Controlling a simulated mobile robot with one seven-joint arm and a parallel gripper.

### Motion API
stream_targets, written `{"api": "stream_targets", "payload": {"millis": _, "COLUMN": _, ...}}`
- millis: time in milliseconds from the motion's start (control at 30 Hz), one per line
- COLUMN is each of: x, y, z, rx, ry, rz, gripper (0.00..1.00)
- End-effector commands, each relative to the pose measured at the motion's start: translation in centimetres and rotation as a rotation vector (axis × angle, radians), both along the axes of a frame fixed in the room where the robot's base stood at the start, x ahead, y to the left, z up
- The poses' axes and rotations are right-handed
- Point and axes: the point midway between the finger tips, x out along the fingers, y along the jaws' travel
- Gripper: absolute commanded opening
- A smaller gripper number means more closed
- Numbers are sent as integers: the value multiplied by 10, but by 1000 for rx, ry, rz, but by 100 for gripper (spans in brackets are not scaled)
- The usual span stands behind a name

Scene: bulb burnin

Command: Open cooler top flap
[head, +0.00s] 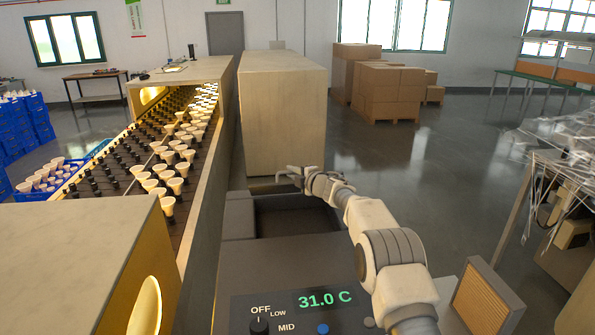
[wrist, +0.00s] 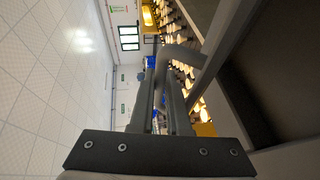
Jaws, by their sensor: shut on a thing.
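The grey cooler (head: 275,262) stands at bottom centre in the head view. Its front panel shows 31.0 C. A dark recess (head: 290,220) shows in its top, behind the front part. My gripper (head: 290,174) is at the far side of this recess, above it. In the wrist view my gripper (wrist: 160,95) is shut on a grey curved handle (wrist: 182,57). The handle joins a dark slanted panel (wrist: 222,65), which appears to be the flap, tilted up. My arm and fingers partly hide the flap, so its exact angle is unclear.
A conveyor (head: 165,150) with rows of lit bulbs runs along the left. A tall beige cabinet (head: 283,110) stands behind the cooler. Cardboard boxes (head: 390,90) are stacked farther back. A cluttered table (head: 530,190) is at right. Open floor (head: 460,150) lies between.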

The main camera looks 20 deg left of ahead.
Motion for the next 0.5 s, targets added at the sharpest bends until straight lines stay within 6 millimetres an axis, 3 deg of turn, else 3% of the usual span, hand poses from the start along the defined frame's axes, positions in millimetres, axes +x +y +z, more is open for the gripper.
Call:
{"api": "stream_targets", "payload": {"millis": 33, "x": 1, "y": 2, "z": 11, "rx": 15, "ry": -9, "rz": 0, "gripper": 0}}
{"api": "stream_targets", "payload": {"millis": 500, "x": 1, "y": 4, "z": 15, "rx": 23, "ry": -9, "rz": -1, "gripper": 0}}
